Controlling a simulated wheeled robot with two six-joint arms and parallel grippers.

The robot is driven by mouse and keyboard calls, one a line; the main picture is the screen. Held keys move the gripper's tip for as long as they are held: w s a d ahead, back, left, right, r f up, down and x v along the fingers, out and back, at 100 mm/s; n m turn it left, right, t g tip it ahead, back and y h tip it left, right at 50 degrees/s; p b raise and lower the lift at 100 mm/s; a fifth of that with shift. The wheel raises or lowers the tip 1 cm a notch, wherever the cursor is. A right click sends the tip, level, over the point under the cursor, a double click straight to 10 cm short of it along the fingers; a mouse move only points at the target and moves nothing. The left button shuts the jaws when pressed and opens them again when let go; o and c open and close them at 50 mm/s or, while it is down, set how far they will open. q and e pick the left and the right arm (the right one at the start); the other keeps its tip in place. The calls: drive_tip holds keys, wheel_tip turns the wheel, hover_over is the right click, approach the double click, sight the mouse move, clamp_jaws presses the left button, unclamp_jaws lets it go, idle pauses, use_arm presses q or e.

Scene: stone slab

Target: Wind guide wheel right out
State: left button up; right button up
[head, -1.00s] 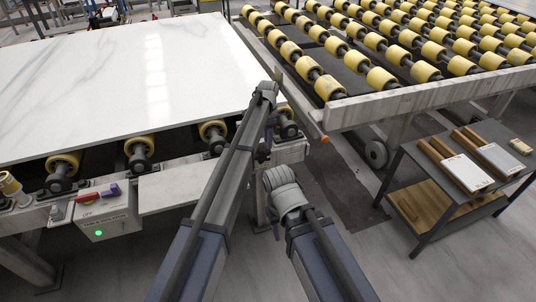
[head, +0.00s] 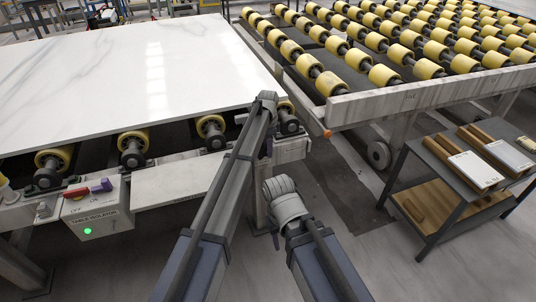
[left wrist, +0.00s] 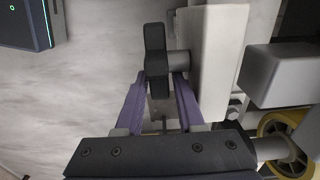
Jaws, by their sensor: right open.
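In the left wrist view a dark wheel or knob (left wrist: 155,48), seen edge-on, sits on a short grey shaft (left wrist: 179,61) that runs to a pale block. I cannot tell for sure that it is the guide wheel's handwheel. My left gripper (left wrist: 160,82) has its purple fingers apart on either side of its lower part. Whether they press on it is unclear. In the head view my left gripper (head: 267,140) is by the slab table's near right corner, mostly hidden by its arm. My right gripper (head: 280,192) is lower, away from the table; its fingers are hidden.
A white slab (head: 130,75) lies on the rollers. A switch box (head: 95,210) with a green light hangs at the front left. A yellow-roller conveyor frame (head: 430,97) stands at the back right. A small grey table (head: 440,150) holds several flat pieces. Floor between is clear.

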use_arm(q)
clamp_jaws()
idle(0.3)
idle(0.4)
drive_tip(key=shift+s+a+h, duration=0.15)
drive_tip(key=shift+h, duration=0.45)
drive_tip(key=shift+a+r+t+h, duration=0.1)
drive_tip(key=shift+t+h, duration=0.3)
drive_tip(key=shift+h, duration=0.2)
drive_tip(key=h+b, duration=0.1)
drive_tip(key=h, duration=0.1)
drive_tip(key=shift+s+a+r+t+h+b, duration=0.1)
drive_tip(key=shift+r+t+h+b, duration=0.05)
drive_tip(key=shift+t+h+b, duration=0.25)
drive_tip(key=shift+a+r+t+h+b, duration=0.1)
drive_tip(key=shift+r+t+h+b, duration=0.15)
drive_tip(key=shift+h+b, duration=0.3)
drive_tip(key=shift+h, duration=0.25)
